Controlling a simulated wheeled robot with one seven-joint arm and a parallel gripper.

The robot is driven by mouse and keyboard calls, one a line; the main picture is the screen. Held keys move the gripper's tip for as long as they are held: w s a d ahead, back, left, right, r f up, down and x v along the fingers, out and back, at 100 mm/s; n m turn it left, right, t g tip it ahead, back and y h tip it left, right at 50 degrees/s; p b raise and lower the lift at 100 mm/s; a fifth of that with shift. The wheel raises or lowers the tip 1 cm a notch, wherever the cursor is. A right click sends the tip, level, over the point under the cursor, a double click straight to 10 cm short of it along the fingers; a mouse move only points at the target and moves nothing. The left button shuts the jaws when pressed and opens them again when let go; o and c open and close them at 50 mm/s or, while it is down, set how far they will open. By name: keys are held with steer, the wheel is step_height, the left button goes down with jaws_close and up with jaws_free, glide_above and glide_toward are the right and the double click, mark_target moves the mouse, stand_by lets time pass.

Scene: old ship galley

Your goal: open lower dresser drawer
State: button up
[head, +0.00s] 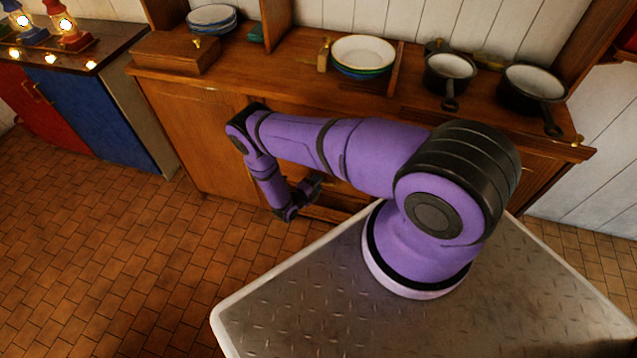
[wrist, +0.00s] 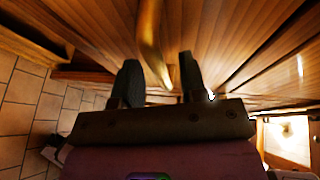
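The wooden dresser (head: 190,125) stands along the wall, its front partly hidden behind my purple arm. My gripper (head: 308,190) is low at the dresser front, small and dark in the head view. In the wrist view my gripper (wrist: 158,72) has its two dark fingers apart. A curved brass handle (wrist: 149,40) on a wooden front (wrist: 225,35) runs down between the fingers, with gaps showing on both sides. I cannot tell which drawer this handle belongs to. A low wooden ledge (head: 325,213) shows below the gripper; whether it is a drawer edge is unclear.
Pans (head: 450,72), stacked plates (head: 363,53) and a wooden box (head: 175,52) stand on the dresser top. A blue and red cabinet (head: 88,108) with lanterns is at left. Tiled floor (head: 130,250) is clear left of my base.

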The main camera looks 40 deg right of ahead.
steer(key=shift+w+d+f, duration=0.1)
steer(key=shift+w+d, duration=0.05)
steer(key=shift+d, duration=0.4)
